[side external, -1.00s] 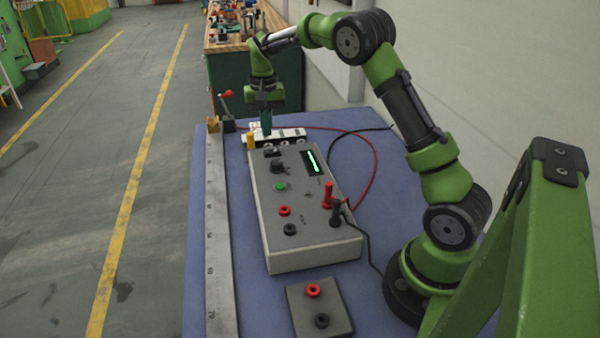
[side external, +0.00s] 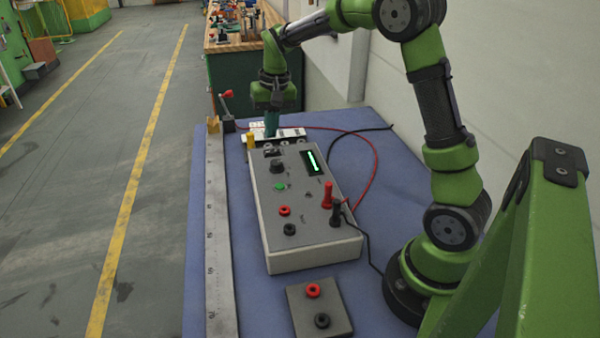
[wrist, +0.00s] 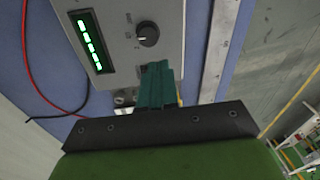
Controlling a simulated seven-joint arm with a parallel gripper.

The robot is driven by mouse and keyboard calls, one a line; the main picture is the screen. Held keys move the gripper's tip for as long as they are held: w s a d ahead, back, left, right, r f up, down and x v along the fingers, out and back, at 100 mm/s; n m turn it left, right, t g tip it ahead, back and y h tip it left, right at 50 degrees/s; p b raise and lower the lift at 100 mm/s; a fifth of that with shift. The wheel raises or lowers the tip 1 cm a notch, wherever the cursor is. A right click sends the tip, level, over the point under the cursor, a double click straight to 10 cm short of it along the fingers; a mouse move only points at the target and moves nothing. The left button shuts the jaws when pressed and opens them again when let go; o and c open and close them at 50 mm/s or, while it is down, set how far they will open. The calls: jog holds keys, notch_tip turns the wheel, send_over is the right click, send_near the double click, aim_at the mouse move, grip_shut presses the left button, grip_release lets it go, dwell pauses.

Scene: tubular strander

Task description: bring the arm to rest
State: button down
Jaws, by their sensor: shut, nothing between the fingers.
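My gripper (side external: 271,124) points down above the far end of the grey instrument box (side external: 318,248), near the white-topped strip behind it. Its teal fingers are together with nothing between them. In the wrist view the shut fingers (wrist: 157,82) show in front of the box face (wrist: 170,20), beside the black knob (wrist: 147,34) and the lit green display (wrist: 90,41). Whether the fingertips touch anything below cannot be told.
A steel ruler (side external: 220,240) runs along the left table edge. A red plug (side external: 327,195) and a black plug (side external: 337,212) stand on the box, with cables at its right. A small socket plate (side external: 335,315) lies in front. Blue table (side external: 375,180) is mostly bare at right.

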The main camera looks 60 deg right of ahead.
jog(key=s+a+r+n+t, duration=0.2)
jog(key=s+a+r+t, duration=0.1)
jog(key=s+a, duration=0.4)
jog(key=s+a+r+n+t+y, duration=0.1)
jog(key=s+a+r+t, duration=0.2)
jog(key=s, duration=1)
jog(key=a+r, duration=0.2)
jog(key=a, duration=0.2)
jog(key=shift+s+n+y, duration=0.25)
jog(key=shift+n+y, duration=0.05)
jog(key=shift+n, duration=0.1)
jog(key=c, duration=1.8)
grip_release()
jog(key=shift+r, duration=0.1)
